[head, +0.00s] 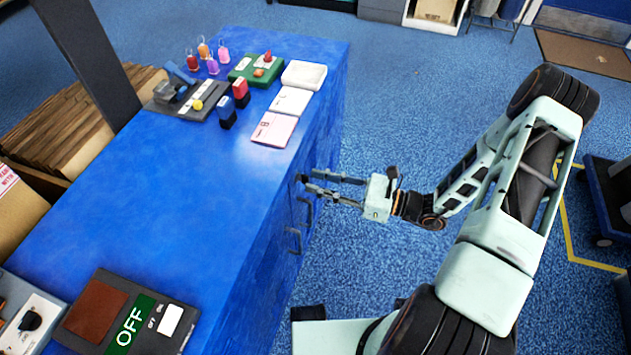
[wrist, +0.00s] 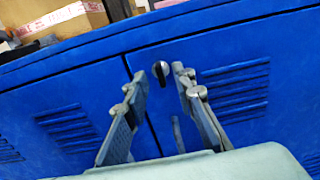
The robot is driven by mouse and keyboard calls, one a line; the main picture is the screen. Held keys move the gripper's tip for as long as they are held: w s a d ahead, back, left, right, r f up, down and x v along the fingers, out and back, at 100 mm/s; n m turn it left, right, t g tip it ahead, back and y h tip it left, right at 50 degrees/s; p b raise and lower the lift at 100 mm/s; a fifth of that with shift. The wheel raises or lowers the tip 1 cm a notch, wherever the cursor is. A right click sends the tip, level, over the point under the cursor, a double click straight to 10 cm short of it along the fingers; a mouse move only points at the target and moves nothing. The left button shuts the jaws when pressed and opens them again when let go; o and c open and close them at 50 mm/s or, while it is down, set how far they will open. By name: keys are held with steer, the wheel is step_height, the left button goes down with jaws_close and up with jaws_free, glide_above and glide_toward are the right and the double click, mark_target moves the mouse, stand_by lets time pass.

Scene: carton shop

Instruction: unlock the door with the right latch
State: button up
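The blue cabinet (head: 262,255) has louvred doors on the side facing my gripper. In the wrist view, a small dark latch knob (wrist: 161,69) with a pale ring sits near the top of the right-hand door (wrist: 235,85), just right of the seam. Its turning piece looks roughly upright. My gripper (head: 304,182) is open and empty, level with the upper part of the cabinet front. In the wrist view, its fingertips (wrist: 160,80) stand on either side of the knob. I cannot tell whether they touch the door. A grey handle (wrist: 178,134) shows partly between the fingers.
Two dark bar handles (head: 309,211) (head: 294,240) stick out of the cabinet front below my gripper. The blue top holds stamps (head: 226,111), pads and key tags towards the back, and a panel marked OFF (head: 130,322) in front.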

steer(key=shift+w+a, duration=0.2)
steer(key=shift+a, duration=0.4)
jaws_close()
